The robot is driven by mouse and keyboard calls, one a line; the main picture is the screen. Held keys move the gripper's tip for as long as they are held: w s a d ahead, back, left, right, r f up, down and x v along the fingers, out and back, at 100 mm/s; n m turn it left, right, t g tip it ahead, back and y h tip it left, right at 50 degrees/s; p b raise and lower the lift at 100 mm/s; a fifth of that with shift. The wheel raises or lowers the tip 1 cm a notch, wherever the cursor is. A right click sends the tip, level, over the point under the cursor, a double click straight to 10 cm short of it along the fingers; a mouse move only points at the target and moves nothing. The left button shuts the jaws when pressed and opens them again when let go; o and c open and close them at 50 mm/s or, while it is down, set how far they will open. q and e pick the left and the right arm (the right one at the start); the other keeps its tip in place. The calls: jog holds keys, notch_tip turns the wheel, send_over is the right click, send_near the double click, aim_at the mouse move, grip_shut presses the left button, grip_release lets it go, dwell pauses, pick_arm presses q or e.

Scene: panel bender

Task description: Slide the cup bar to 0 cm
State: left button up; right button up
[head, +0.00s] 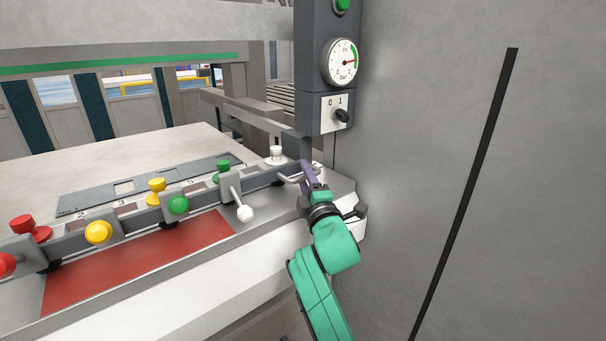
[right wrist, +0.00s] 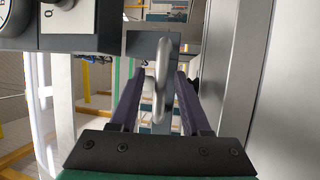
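The cup bar (head: 200,197) is a long dark grey bar across the bender's front table, with red, yellow and green cups and knobs along it. A pale curved handle (head: 288,179) stands at its right end. My right gripper (head: 304,172) is at this handle. In the right wrist view, the handle (right wrist: 163,85) stands between my two purple fingers (right wrist: 160,92), with gaps seen on both sides, so the gripper looks open around it. The fingers partly hide the bar's right end in the head view. I cannot read any centimetre scale. My left gripper is not in view.
A white ball-ended lever (head: 244,213) sticks out of the bar's front. A grey column with a dial gauge (head: 341,62) and a rotary switch (head: 341,115) rises behind my gripper. A grey wall (head: 440,150) stands close on the right. A red strip (head: 140,262) lies below the bar.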

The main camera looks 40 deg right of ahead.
jog(key=shift+s, duration=0.1)
jog(key=c, duration=0.4)
grip_shut()
jog(key=shift+d, duration=0.1)
dwell(0.7)
